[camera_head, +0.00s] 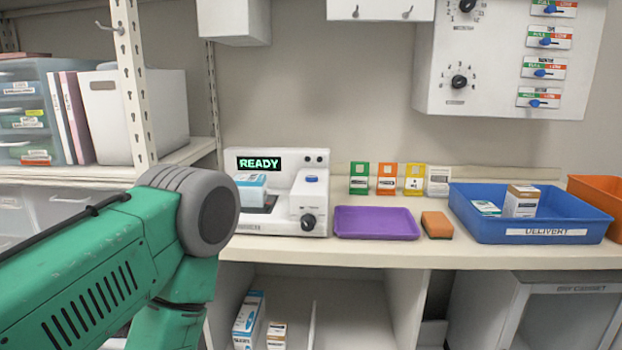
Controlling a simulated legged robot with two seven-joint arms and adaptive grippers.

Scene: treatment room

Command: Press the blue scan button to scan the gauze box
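A white scanner (306,205) stands on the counter, and its display (259,163) reads READY in green. The blue scan button (312,179) sits on top of the scanner's right part, above a black knob. A white and blue box (251,188), which looks like the gauze box, rests on the scanner's dark plate under the display. My green left arm reaches in from the left, with its grey joint just left of and in front of the scanner. Neither gripper is in view.
Coloured cards (387,179) stand behind the tray. A metal shelf post (133,80) rises at left. More boxes (248,318) are below the counter.

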